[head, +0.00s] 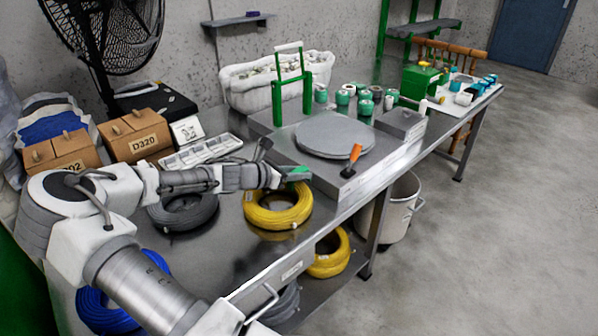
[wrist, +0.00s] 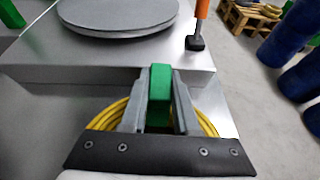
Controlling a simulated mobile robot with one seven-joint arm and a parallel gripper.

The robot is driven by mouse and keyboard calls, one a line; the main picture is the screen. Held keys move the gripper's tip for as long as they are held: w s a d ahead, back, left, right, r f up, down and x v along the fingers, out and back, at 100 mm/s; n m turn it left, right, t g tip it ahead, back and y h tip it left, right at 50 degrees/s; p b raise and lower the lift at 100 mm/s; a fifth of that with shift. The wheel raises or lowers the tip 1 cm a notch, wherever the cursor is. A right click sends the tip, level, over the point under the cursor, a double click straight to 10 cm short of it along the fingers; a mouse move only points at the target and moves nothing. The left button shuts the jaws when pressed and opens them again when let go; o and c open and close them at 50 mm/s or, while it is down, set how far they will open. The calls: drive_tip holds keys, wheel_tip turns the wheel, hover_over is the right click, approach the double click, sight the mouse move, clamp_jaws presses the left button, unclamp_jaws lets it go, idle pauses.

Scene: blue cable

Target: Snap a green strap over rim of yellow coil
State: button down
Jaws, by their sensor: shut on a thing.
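My gripper (head: 297,173) is shut on a green strap (head: 300,170), just above the far rim of the yellow coil. In the wrist view the strap (wrist: 160,84) stands upright between the two fingers (wrist: 160,105). The yellow coil (head: 268,218) lies flat on the metal bench near its front edge. In the wrist view parts of the coil (wrist: 108,117) show on both sides of the fingers. Whether the strap touches the coil's rim cannot be told; the fingers and gripper body hide that spot.
A grey turntable plate (head: 335,139) on a metal block stands right beside the coil, with an orange-handled tool (head: 353,158) on it. A dark grey coil (head: 186,213) lies to the left. Another yellow coil (head: 330,262) is on the lower shelf. Cardboard boxes (head: 135,137) stand behind.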

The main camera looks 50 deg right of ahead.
sight(299, 170)
drive_tip(key=shift+f, duration=0.75)
drive_tip(key=shift+f+b, duration=0.3)
drive_tip(key=shift+f, duration=0.1)
idle(0.6)
drive_tip(key=shift+c, duration=2.1)
unclamp_jaws()
wheel_tip(299, 170, up, 7)
drive_tip(key=p, duration=0.7)
